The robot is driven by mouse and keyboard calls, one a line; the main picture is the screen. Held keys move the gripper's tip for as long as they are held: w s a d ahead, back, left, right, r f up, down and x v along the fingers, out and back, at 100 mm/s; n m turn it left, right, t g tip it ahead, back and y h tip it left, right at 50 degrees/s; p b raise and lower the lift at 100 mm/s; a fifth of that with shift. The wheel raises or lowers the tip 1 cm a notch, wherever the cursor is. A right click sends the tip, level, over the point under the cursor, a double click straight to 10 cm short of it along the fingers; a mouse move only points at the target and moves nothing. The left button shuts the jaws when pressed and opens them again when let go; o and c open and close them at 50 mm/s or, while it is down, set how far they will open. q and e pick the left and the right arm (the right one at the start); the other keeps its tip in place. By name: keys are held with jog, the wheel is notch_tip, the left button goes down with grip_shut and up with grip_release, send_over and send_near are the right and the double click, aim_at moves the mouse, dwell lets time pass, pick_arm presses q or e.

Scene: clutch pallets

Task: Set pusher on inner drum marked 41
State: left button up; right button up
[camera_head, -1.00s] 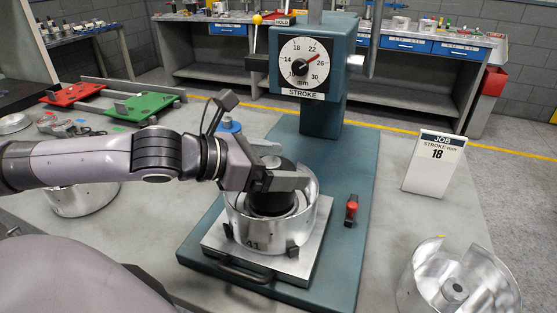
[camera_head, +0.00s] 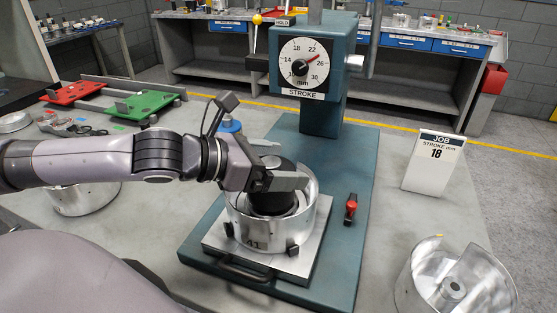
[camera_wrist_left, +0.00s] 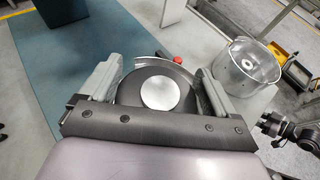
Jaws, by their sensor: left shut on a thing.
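The pusher (camera_head: 270,203) is a black round piece; its pale disc top shows in the left wrist view (camera_wrist_left: 160,93). My left gripper (camera_head: 290,181) is shut on it, one finger on each side. The pusher stands inside the silver drum marked 41 (camera_head: 253,232), which sits on a metal plate on the teal press base. The gripper hides part of the pusher, and I cannot tell whether its underside touches the inner drum. A dark arm end at the right of the left wrist view looks like my right gripper (camera_wrist_left: 273,127); its fingers are unclear.
The press column with its stroke dial (camera_head: 304,62) stands behind the drum. A red-topped switch (camera_head: 351,208) is on the base to the right. A job sign reading 18 (camera_head: 434,162) and an open silver drum (camera_head: 455,285) stand further right. Red and green trays lie back left.

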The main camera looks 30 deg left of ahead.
pick_arm(q)
jog(key=shift+r+p, duration=0.1)
jog(key=shift+p, duration=0.25)
dwell(0.7)
jog(key=shift+f, duration=0.3)
dwell(0.4)
jog(key=o, duration=1.1)
jog(key=shift+f, duration=0.1)
